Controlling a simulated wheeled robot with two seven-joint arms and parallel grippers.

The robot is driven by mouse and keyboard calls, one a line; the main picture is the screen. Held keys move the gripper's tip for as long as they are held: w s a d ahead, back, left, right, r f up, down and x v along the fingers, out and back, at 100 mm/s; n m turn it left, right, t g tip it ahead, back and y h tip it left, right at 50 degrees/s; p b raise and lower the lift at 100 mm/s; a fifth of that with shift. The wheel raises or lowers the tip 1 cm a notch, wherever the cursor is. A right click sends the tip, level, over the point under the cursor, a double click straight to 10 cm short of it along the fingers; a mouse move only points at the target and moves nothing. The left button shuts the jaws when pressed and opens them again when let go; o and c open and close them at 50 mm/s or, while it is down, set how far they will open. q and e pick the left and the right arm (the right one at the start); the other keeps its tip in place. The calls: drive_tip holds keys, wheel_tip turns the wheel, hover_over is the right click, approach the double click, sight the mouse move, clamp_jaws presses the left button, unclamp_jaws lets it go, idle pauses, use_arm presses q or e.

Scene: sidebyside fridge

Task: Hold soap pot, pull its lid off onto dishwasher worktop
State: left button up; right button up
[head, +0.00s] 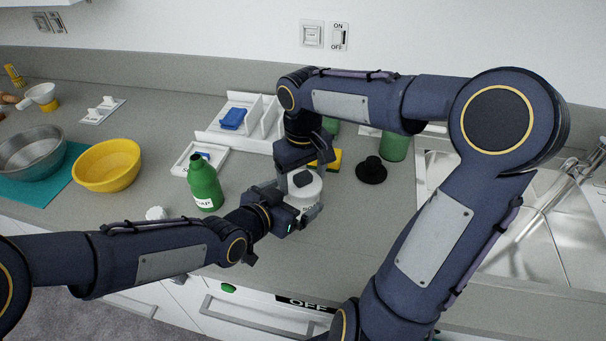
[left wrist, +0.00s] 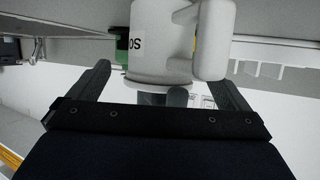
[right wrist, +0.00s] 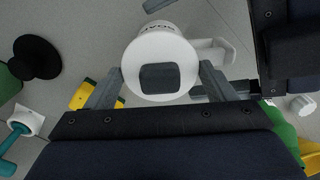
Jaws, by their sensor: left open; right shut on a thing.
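The white soap pot (head: 305,203) stands on the grey worktop, its label partly covered. Its white lid (right wrist: 134,62) has a dark grey square knob (right wrist: 160,78). The lid appears to sit on the pot; no gap is clear. My left gripper (head: 300,212) is open at the pot's side. In the left wrist view the pot (left wrist: 160,40) appears upside down between and beyond the open fingers (left wrist: 160,70), with its handle (left wrist: 212,40) near the right finger.
A green bottle (head: 205,185) and white cap (head: 156,213) stand left of the pot. A black knobbed object (head: 371,170), yellow sponge (head: 333,160) and green cup (head: 394,147) are behind it. The sink (head: 530,220) is right, bowls (head: 106,165) far left. Worktop right of the pot is clear.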

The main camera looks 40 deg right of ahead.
use_arm(q)
drive_tip(key=shift+d, duration=0.1)
idle(0.6)
drive_tip(key=shift+x, duration=0.8)
drive_tip(key=c, duration=1.4)
drive_tip(key=shift+o, duration=0.2)
drive_tip(key=shift+f, duration=0.1)
